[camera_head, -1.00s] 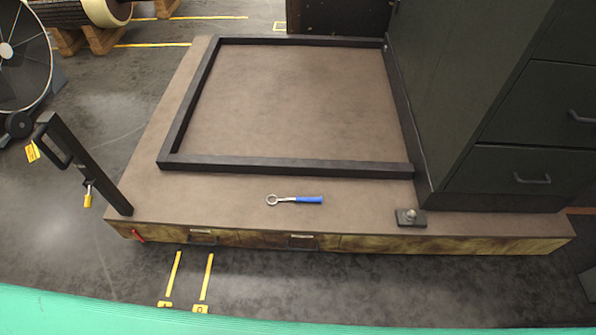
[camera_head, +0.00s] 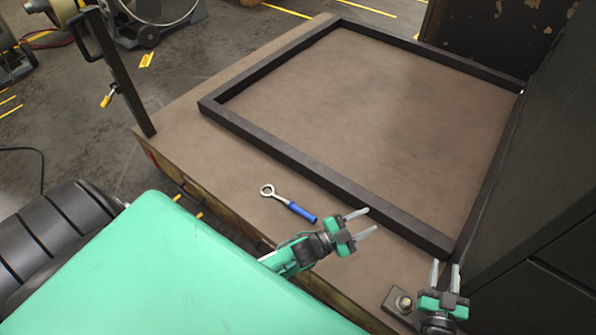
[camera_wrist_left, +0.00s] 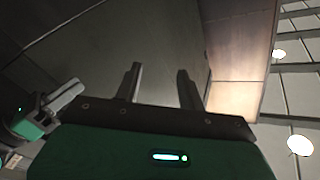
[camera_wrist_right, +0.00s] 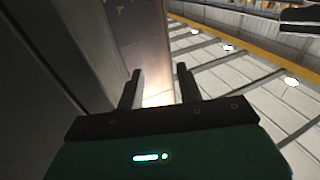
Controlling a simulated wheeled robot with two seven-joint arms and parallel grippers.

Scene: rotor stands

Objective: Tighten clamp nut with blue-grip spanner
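The blue-grip spanner (camera_head: 288,203) lies flat on the brown bench top, its ring end to the left and its blue handle toward my left gripper. The clamp nut (camera_head: 403,303) sits on a small dark plate near the bench's front edge, just left of my right gripper. My left gripper (camera_head: 361,223) is open and empty, to the right of the spanner's handle and apart from it. My right gripper (camera_head: 446,277) is open and empty, fingers pointing up, beside the plate. The left wrist view shows open fingers (camera_wrist_left: 160,88); the right wrist view also shows open fingers (camera_wrist_right: 160,90).
A low black frame (camera_head: 300,168) borders the middle of the bench top (camera_head: 380,120). A dark cabinet (camera_head: 555,240) stands at the right, close to my right gripper. A black post with a handle (camera_head: 120,70) rises at the bench's left corner. The area inside the frame is clear.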

